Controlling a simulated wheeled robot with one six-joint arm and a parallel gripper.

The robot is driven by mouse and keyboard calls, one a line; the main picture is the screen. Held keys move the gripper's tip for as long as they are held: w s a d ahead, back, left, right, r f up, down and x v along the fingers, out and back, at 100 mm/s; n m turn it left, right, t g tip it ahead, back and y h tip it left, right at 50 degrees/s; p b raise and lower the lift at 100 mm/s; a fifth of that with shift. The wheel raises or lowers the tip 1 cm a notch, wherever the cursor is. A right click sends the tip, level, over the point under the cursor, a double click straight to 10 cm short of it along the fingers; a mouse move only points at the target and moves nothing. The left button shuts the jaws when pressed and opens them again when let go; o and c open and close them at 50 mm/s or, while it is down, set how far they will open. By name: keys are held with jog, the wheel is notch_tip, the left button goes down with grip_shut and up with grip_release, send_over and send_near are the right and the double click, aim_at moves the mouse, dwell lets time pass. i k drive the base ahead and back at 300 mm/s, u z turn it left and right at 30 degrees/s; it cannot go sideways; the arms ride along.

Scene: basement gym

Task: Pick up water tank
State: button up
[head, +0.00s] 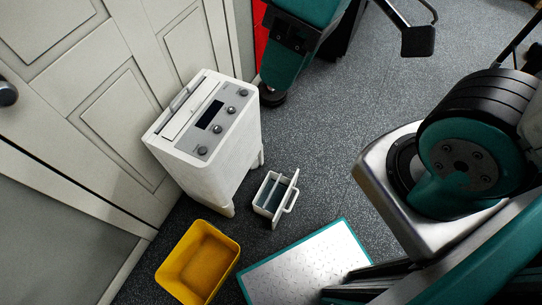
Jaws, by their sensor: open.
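The water tank is most likely the small white open-topped container (270,194) on the floor in the head view. It has a divider, a greyish inside and a loop handle on its right side. It stands just in front and to the right of a white dehumidifier-like appliance (212,138), apart from it. I cannot tell whether it holds water. My gripper does not show in this view, so its place relative to the tank is not visible.
A yellow bin (199,262) stands left of and below the tank. A teal-edged metal plate (305,268) lies below it. Teal and black equipment (298,45) stands behind. White panelled doors (110,110) close off the left. Speckled floor (325,155) is clear right of the tank.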

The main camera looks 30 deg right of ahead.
aim_at(272, 199)
jog(key=z, duration=0.5)
jog(key=k, duration=1.15)
jog(key=u, duration=0.1)
jog(key=i, duration=0.4)
jog(key=z, duration=0.8)
jog(key=k, duration=1.25)
jog(key=u, duration=1.5)
jog(key=i, duration=0.5)
jog(key=z, duration=0.1)
